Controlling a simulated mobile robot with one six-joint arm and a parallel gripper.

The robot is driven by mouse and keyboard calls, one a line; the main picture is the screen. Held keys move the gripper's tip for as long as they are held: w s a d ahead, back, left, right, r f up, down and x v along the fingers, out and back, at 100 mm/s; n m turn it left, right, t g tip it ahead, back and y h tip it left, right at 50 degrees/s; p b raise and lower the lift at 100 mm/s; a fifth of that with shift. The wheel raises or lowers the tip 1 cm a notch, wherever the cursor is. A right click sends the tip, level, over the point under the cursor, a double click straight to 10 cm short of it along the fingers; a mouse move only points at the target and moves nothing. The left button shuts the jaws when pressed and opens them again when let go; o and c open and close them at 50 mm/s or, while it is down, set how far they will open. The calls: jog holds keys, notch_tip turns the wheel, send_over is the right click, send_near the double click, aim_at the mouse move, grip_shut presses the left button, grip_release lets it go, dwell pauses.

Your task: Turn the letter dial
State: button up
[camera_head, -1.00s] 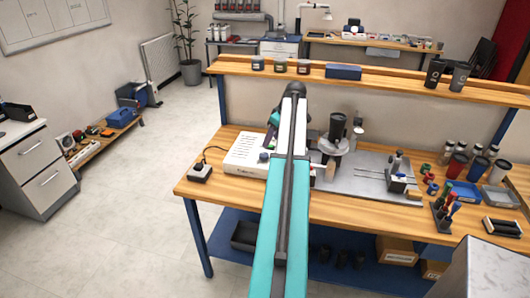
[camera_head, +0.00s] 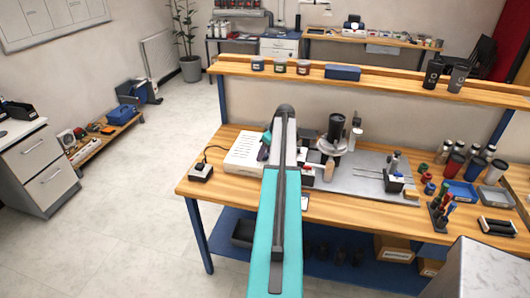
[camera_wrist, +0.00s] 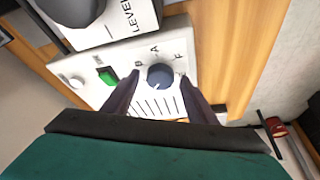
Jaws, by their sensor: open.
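The letter dial (camera_wrist: 160,76) is a round blue-grey knob on the white front panel of the laser marker's control box, with letters printed around it and a row of lines beside it. In the wrist view the two dark fingers of my gripper (camera_wrist: 155,95) are open, one on each side of the dial. I cannot tell whether they touch it. The white control box (camera_head: 243,152) shows in the head view on the workbench.
The marker's metal plate (camera_head: 350,181) is to the right on the wooden bench (camera_head: 222,182). A small black-topped box (camera_head: 200,171) stands at the left edge.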

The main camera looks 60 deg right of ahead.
jog(key=shift+f, duration=0.1)
jog(key=c, duration=1)
jog(key=shift+c, duration=0.2)
jog(key=shift+f+m+b, duration=0.1)
jog(key=shift+m+b, duration=0.3)
jog(key=shift+a+h, duration=0.1)
jog(key=shift+h, duration=0.2)
jog(key=shift+w+m+h+b, duration=0.1)
jog(key=shift+m+h+b, duration=0.2)
jog(key=shift+m+b, duration=0.6)
jog(key=o, duration=1)
